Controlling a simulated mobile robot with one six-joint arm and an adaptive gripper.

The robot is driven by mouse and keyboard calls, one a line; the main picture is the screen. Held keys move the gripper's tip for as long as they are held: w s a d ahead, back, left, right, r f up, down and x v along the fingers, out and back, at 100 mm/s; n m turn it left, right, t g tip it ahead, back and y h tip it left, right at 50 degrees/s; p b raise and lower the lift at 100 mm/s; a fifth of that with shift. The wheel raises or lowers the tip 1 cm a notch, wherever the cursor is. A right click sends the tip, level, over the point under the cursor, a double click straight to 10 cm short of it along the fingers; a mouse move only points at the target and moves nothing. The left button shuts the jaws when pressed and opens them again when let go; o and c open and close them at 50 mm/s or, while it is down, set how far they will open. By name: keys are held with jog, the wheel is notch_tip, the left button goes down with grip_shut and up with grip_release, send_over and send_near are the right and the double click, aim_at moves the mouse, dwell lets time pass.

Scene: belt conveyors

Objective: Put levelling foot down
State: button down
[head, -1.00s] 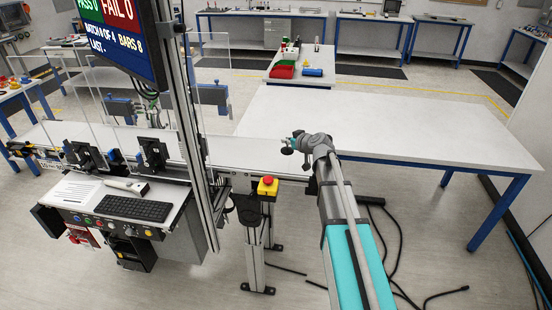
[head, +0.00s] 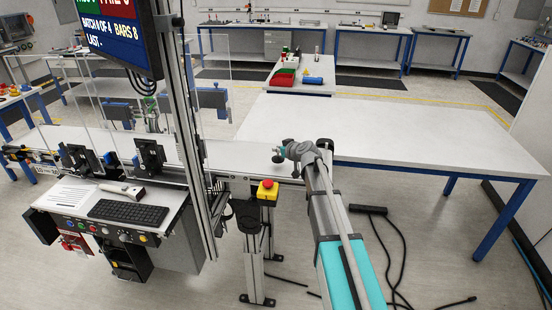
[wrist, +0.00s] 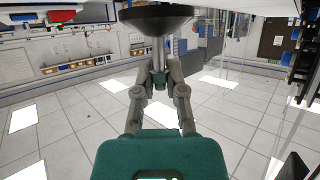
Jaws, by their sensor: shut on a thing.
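The levelling foot shows in the wrist view as a dark round disc (wrist: 156,18) with a metal stem. The stem sits between the fingers of my gripper (wrist: 159,82), which is shut on it. In the head view my gripper (head: 281,153) is small, at the end of my outstretched arm. It appears over the right end of the pale conveyor belt (head: 233,156), near the white table (head: 400,135). The foot is a small dark shape there; contact with any surface cannot be told.
The white table is bare. A red emergency stop on a yellow box (head: 267,189) stands near the belt's end. A monitor (head: 108,38) on a post and a console with a keyboard (head: 128,212) are on the left.

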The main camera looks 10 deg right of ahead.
aim_at(279, 157)
jog(key=shift+w+a+f+b, duration=0.1)
jog(key=shift+w+f+b, duration=0.1)
jog(key=shift+f+b, duration=0.25)
jog(key=shift+w+a+f+b, duration=0.1)
jog(key=shift+w+f+b, duration=0.05)
jog(key=shift+f+b, duration=1.4)
jog(key=shift+b, duration=0.05)
jog(key=shift+f, duration=0.1)
jog(key=c, duration=0.7)
grip_release()
jog(key=shift+s+r, duration=0.2)
jog(key=shift+r, duration=0.05)
jog(key=p+v, duration=0.4)
jog(key=v, duration=0.7)
jog(key=shift+s+d+p, duration=0.25)
jog(key=shift+d+p, duration=0.05)
jog(key=shift+p, duration=0.05)
